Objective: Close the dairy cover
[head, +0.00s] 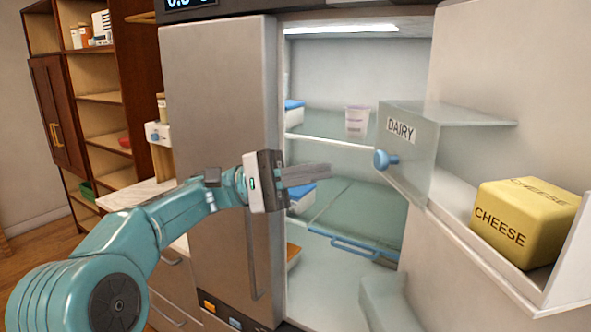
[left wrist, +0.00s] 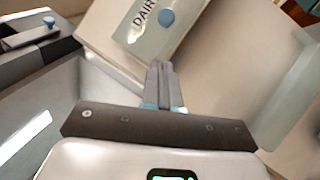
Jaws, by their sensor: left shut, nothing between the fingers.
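The dairy cover (head: 420,160) is a clear, pale panel on the inside of the open fridge door, with a DAIRY label and a blue knob (head: 381,160). It stands out from the door, above and left of a yellow cheese block (head: 522,222) in a door bin. My left gripper (head: 327,170) is shut and empty, apart from the knob and to its left. In the left wrist view, the knob (left wrist: 166,17) and the labelled cover (left wrist: 140,40) are beyond my closed fingertips (left wrist: 160,68). My right gripper is not in view.
A drawer with a blue handle (head: 345,245) lies lower. A closed grey fridge door (head: 215,110) is at left. The open door (head: 510,60) bounds the right.

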